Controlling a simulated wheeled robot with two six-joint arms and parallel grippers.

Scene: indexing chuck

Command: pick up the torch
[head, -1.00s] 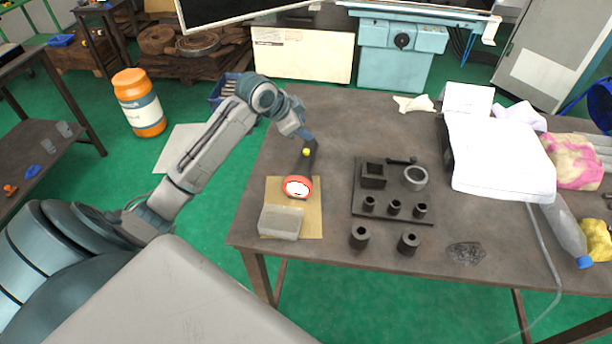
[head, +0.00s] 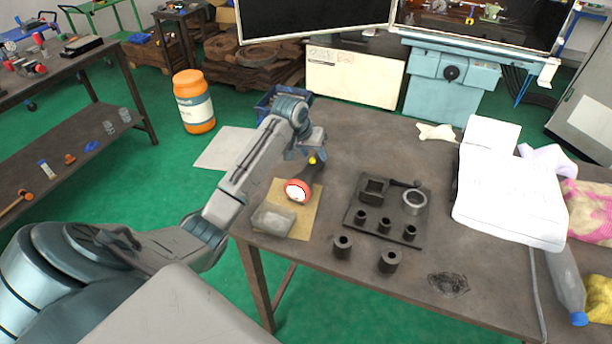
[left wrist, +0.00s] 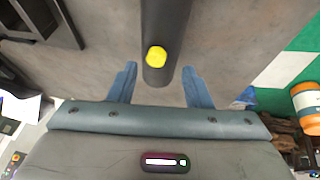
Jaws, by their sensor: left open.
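The torch (head: 299,190) lies on the table, with its red-rimmed round head on a tan sheet and its dark handle running away towards the back. In the left wrist view the dark handle (left wrist: 166,22) with its yellow button (left wrist: 156,57) stands between the two blue fingers. My left gripper (left wrist: 158,84) is open around the handle's end, with a gap showing on both sides. In the head view my left gripper (head: 316,157) is over the handle and hides part of it. My right gripper is not in view.
A grey block (head: 272,220) lies on the tan sheet (head: 303,222) beside the torch head. A dark plate (head: 404,239) with several metal parts is to the right, and two dark cylinders (head: 343,246) stand in front of it. White papers (head: 505,200) lie farther right.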

